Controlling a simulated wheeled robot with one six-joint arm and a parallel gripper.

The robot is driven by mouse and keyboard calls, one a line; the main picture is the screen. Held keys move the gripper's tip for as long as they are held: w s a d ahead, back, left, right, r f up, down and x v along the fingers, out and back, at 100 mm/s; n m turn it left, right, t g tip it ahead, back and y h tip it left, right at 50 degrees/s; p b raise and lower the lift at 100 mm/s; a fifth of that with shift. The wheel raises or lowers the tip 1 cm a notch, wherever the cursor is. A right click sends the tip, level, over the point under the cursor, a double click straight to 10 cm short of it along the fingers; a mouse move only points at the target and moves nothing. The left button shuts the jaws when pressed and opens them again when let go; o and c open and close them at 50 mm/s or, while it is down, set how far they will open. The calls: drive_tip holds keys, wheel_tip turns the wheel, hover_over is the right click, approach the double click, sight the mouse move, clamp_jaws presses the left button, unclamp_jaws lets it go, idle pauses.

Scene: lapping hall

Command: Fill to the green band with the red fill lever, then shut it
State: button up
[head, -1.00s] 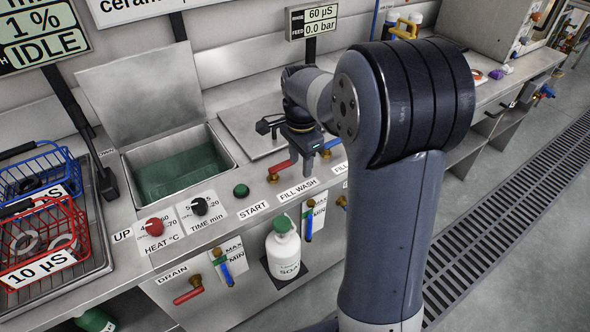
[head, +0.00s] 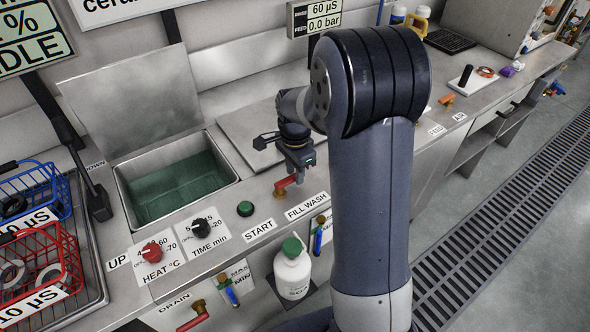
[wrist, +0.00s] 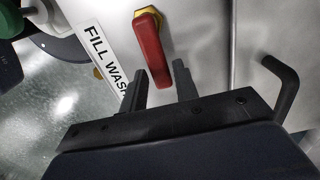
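The red fill lever (head: 284,186) sits on the bench beside the FILL WASH label (head: 307,205). In the wrist view the red lever (wrist: 152,50) points down toward my gripper (wrist: 160,90), which is open. The lever's free end lies near the gap between the fingertips; I cannot tell whether they touch it. In the head view my gripper (head: 299,172) is just above and beside the lever. The open wash tank (head: 222,178) has a green-tinted inside.
A white bottle with a green cap (head: 292,268) stands below the panel edge. A red drain lever (head: 193,322) is low on the front. Red (head: 50,265) and blue (head: 40,200) baskets stand at left. A black bent handle (wrist: 285,85) is right of the fingers.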

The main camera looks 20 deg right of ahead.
clamp_jaws()
drive_tip(key=shift+w+a+n+p, duration=0.2)
drive_tip(key=shift+w+n, duration=0.15)
drive_tip(key=shift+n, duration=0.55)
drive_tip(key=shift+w+a+n+p, duration=0.2)
drive_tip(key=shift+w+n, duration=0.15)
drive_tip(key=shift+n, duration=0.55)
drive_tip(key=shift+o, duration=1.6)
unclamp_jaws()
wheel_tip(320, 180, up, 11)
drive_tip(key=shift+f, duration=0.1)
